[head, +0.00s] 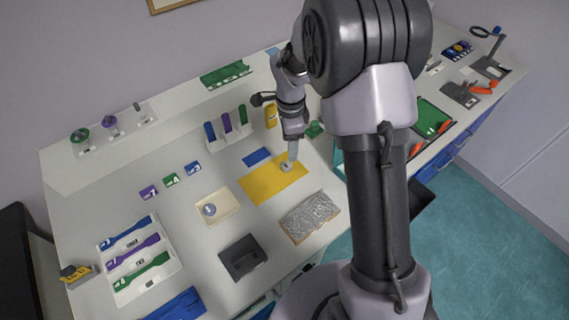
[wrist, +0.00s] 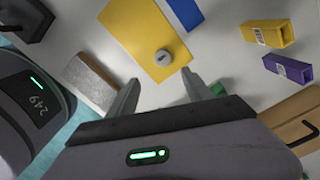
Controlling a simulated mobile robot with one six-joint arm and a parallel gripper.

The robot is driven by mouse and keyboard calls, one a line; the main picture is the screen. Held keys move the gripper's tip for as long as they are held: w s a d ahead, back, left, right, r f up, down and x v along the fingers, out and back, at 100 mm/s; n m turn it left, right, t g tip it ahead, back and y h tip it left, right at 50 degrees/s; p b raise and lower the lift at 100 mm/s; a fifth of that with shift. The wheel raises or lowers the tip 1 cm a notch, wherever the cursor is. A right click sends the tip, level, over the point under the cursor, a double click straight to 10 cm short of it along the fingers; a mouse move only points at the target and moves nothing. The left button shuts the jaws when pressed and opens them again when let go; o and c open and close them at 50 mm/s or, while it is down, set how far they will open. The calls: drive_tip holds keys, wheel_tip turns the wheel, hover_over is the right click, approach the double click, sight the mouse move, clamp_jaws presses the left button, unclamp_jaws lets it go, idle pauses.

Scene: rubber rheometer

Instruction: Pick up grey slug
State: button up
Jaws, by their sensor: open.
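A small round grey slug (wrist: 163,58) sits on the yellow mat (wrist: 130,22) in the wrist view. It also shows in the head view (head: 286,167), on the yellow mat (head: 262,188) near its upper right part. My gripper (wrist: 160,78) is open, with nothing between its fingers. In the wrist view the slug lies just beyond the fingertips, roughly centred between them. In the head view my gripper (head: 292,158) points down close over the slug and partly covers it. I cannot tell the exact height gap.
A cream tray (head: 229,200) holding a round grey piece stands left of the mat. A foil-like silver block (head: 310,217) and a dark grey box (head: 243,257) lie in front. A blue mat (head: 257,156) and a rack of coloured pieces (head: 228,140) lie behind.

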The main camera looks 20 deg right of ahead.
drive_tip(key=b, duration=0.1)
hover_over(286, 165)
drive_tip(key=f, duration=0.3)
drive_tip(key=d+f, duration=0.1)
drive_tip(key=f, duration=0.1)
drive_tip(key=shift+s, duration=0.35)
drive_tip(key=f, duration=0.1)
drive_tip(key=f+b, duration=0.1)
drive_tip(key=f, duration=0.1)
drive_tip(key=a+f+b, duration=0.1)
drive_tip(key=f, duration=0.1)
drive_tip(key=shift+w, duration=0.35)
drive_tip(key=shift+c, duration=1.1)
clamp_jaws()
